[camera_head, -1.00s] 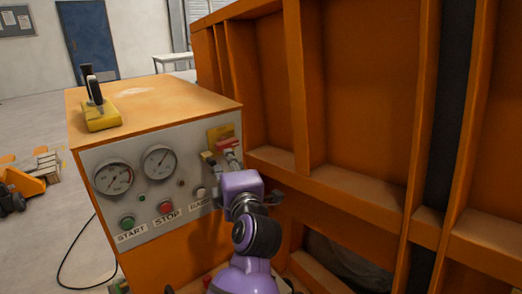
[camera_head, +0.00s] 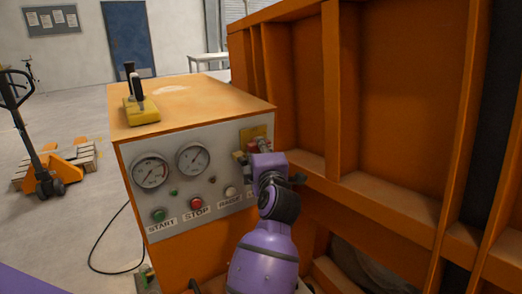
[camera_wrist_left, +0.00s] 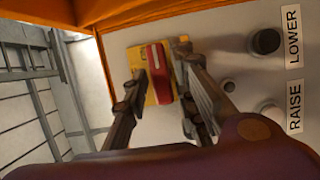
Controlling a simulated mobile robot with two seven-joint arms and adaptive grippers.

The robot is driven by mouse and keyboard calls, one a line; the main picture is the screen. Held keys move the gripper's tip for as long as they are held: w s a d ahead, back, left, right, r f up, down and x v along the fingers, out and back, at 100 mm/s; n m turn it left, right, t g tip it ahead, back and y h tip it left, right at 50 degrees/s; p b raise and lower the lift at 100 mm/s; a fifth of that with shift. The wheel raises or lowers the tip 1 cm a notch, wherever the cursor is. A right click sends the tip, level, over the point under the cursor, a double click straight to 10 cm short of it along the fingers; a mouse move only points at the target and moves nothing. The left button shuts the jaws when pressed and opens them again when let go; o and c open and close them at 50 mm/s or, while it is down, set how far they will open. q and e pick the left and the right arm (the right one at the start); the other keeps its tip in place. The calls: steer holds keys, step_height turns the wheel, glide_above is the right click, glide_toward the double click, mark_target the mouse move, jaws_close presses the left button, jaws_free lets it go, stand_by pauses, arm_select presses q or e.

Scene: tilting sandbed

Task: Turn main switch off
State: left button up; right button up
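The main switch is a red handle (camera_head: 262,144) on a yellow plate (camera_head: 250,132) at the upper right of the grey control panel. The red handle (camera_wrist_left: 158,72) stands lengthwise between my fingers in the left wrist view, with the yellow plate (camera_wrist_left: 163,92) behind it. My left gripper (camera_head: 250,152) is at the switch, its purple wrist hiding part of the panel. In the wrist view the left gripper (camera_wrist_left: 161,68) is open, one finger on each side of the handle; I cannot tell if either touches it. My right gripper is not in view.
The panel holds two gauges, a green START button (camera_head: 158,215), a red STOP button (camera_head: 196,203) and a RAISE button (camera_head: 230,191). A yellow-based lever (camera_head: 141,109) stands on the orange cabinet (camera_head: 187,99). The orange sandbed wall (camera_head: 390,90) rises close at right.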

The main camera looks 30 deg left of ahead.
arm_select(q)
jaws_close()
steer(key=shift+f+n, duration=0.1)
steer(key=shift+n, duration=0.2)
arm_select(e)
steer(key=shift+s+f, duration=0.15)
arm_select(q)
steer(key=shift+w+d+f+n+g+y+b, duration=0.15)
steer(key=shift+n+g+y+b, duration=0.4)
steer(key=shift+n+y+b, duration=1.9)
steer(key=shift+w+f+n+g+y+b, duration=0.1)
steer(key=shift+n+g+y+b, duration=0.35)
steer(key=shift+n+b, duration=4)
steer(key=shift+w+d+f+n+g+y+b, duration=0.15)
steer(key=shift+n+g+y+b, duration=0.85)
steer(key=shift+n+b, duration=2.45)
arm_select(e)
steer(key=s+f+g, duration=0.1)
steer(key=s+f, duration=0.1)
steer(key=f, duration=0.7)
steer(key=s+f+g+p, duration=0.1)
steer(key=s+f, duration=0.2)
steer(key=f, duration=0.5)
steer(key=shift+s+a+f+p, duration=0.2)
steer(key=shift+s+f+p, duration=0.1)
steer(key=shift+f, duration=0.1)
arm_select(q)
steer(key=shift+n+t+y, duration=0.4)
steer(key=shift+n, duration=0.35)
